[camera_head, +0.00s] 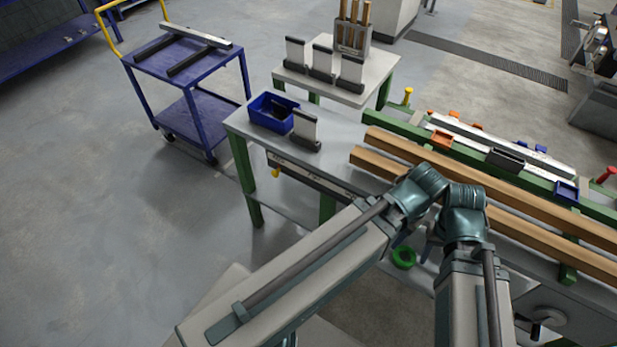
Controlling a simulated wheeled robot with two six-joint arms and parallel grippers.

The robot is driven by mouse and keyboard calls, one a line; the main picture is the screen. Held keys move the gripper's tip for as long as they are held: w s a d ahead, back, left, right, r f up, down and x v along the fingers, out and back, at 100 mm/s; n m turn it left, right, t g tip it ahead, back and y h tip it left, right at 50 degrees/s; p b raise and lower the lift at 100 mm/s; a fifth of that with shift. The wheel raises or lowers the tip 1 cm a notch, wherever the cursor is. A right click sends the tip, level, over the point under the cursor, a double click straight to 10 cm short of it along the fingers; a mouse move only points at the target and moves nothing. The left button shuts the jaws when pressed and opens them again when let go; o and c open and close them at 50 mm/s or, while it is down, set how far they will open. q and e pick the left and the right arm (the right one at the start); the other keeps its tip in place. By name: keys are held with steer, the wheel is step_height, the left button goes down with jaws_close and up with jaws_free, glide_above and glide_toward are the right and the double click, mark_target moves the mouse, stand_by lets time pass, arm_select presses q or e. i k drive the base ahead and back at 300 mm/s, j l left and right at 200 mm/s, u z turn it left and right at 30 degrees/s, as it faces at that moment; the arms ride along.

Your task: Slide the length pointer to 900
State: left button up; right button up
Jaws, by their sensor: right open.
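A long scale rail (312,176) runs along the near edge of the grey runout table (350,135). A small yellow knob (275,172) hangs below its left end; I cannot tell whether it belongs to the length pointer. The scale numbers are too small to read, and my arms cover the rail farther right. My right gripper (431,242) is open and shows only in part beside its wrist, below the wooden bars and apart from the yellow knob. My left arm crosses from lower left to the wooden bars; its gripper is hidden behind the wrists.
Two wooden bars (520,185) lie along the table. A blue bin (262,114) and a grey block with a white plate (305,128) stand at its left end. A small side table (292,76) and a blue cart (175,75) stand beyond. Left floor is clear.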

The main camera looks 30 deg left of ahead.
mark_target(275, 174)
steer(key=u, duration=1.45)
steer(key=i+l, duration=0.65)
steer(key=u, duration=0.45)
steer(key=k+j+u, duration=0.1)
steer(key=u, duration=0.35)
steer(key=k+j+u, duration=0.2)
steer(key=u, duration=0.25)
